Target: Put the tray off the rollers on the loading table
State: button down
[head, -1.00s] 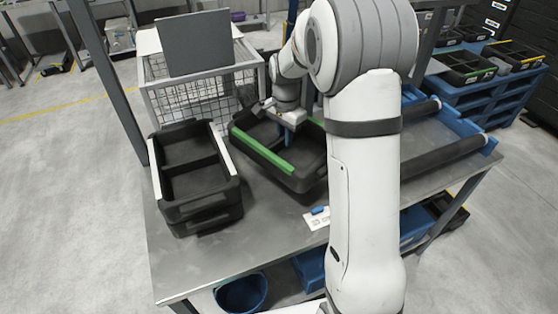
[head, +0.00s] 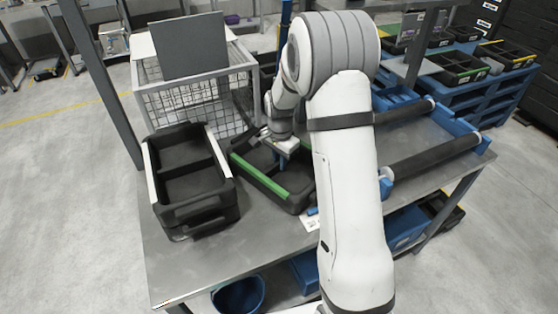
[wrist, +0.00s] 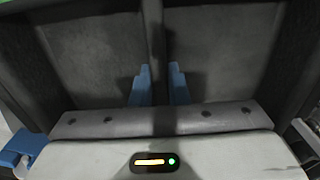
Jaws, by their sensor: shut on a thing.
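A black tray with green rims (head: 268,179) is low over the middle of the loading table (head: 262,232), right of a stack of black trays with white rims (head: 190,215). I cannot tell whether its underside touches the table. My gripper (wrist: 158,88) is shut on the tray's middle divider, with a blue finger on each side of it in the wrist view. In the head view my gripper (head: 282,160) is inside the tray, and my arm hides part of its right side. The rollers (head: 437,152) lie bare in a blue frame on the right.
A white-labelled card with a small blue piece (head: 312,211) lies by the tray's front right corner. A wire cage (head: 195,105) stands behind the table, a grey post (head: 100,75) at its left. The front table surface is clear.

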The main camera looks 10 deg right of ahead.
jog(key=c, duration=1.4)
grip_release()
jog(key=shift+f, duration=0.1)
notch_tip(320, 180, up, 12)
jog(key=s+r+n, duration=0.2)
jog(key=s+n, duration=0.1)
jog(key=s, duration=0.6)
jog(key=s+r+n+t, duration=0.1)
jog(key=s+n, duration=0.3)
jog(key=s, duration=0.5)
jog(key=s+r+n+t, duration=0.1)
jog(key=s+r+n, duration=0.2)
jog(key=s, duration=0.6)
jog(key=shift+a+n, duration=0.2)
jog(key=shift+n, duration=0.4)
